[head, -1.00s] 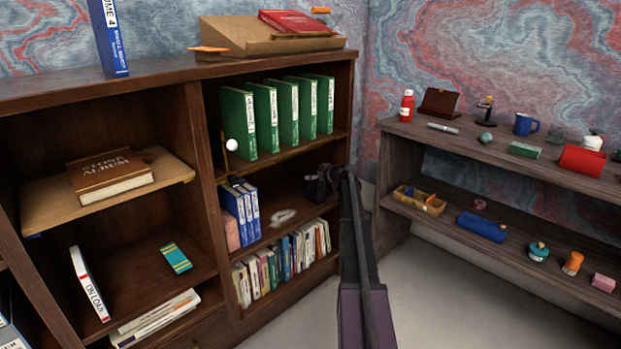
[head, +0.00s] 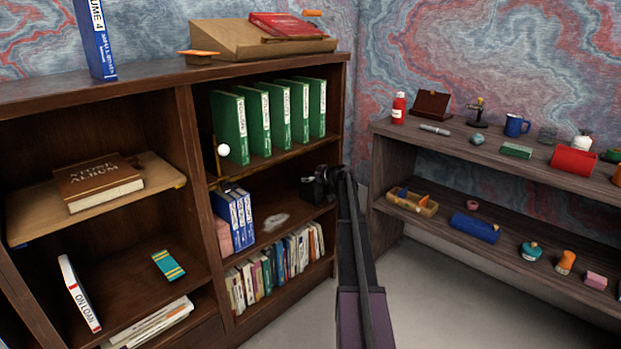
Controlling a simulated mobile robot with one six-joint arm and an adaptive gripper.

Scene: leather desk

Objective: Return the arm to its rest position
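My arm reaches up from the bottom of the head view, a little right of centre, with a purple-grey link nearest. My gripper (head: 318,187) is a small dark shape at its far end. It shows against the right end of the dark wooden bookcase (head: 272,79), at the level of its middle shelf. The gripper is dark and small, so its fingers cannot be made out. Nothing is clearly seen in it.
The bookcase holds green binders (head: 267,116), blue volumes (head: 232,218) and a brown album (head: 98,182). A lower shelf unit (head: 378,126) stands at right with a red bottle (head: 398,107), a blue mug (head: 515,125) and small items. Pale floor (head: 440,300) between is clear.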

